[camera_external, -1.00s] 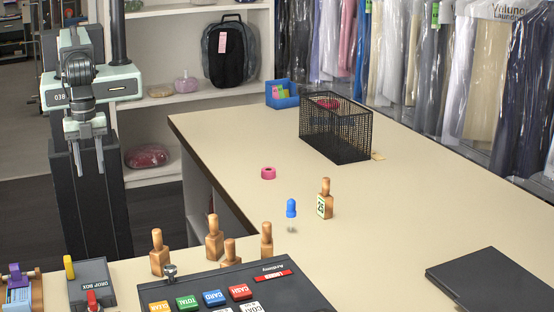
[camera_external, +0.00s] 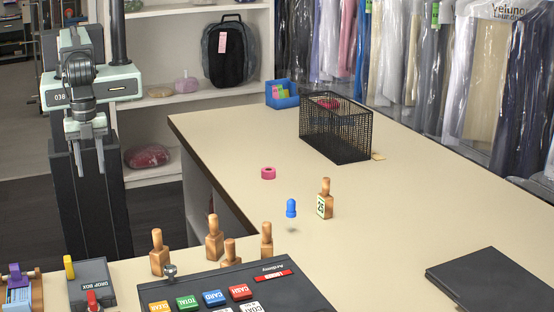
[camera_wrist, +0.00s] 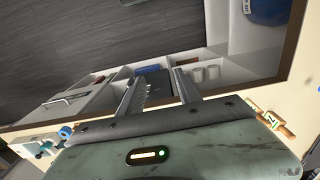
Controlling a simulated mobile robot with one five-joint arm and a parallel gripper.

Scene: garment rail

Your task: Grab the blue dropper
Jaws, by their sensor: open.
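The blue dropper (camera_external: 291,208) stands upright on the beige counter (camera_external: 410,200), with its blue bulb on top and a clear tip below. It is just left of a wooden stamp with a number label (camera_external: 325,200). My gripper (camera_external: 90,160) hangs at the far left, off the counter, with its fingers apart and empty, well away from the dropper. In the wrist view the fingers of my gripper (camera_wrist: 158,88) are spread with nothing between them. I cannot make out the dropper for certain in that view.
A pink ring (camera_external: 268,173) lies behind the dropper. A black mesh basket (camera_external: 336,128) stands farther back. Several wooden stamps (camera_external: 214,238) and a dark register (camera_external: 245,285) are in front. A black folder (camera_external: 492,283) lies at right. Counter right of the labelled stamp is clear.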

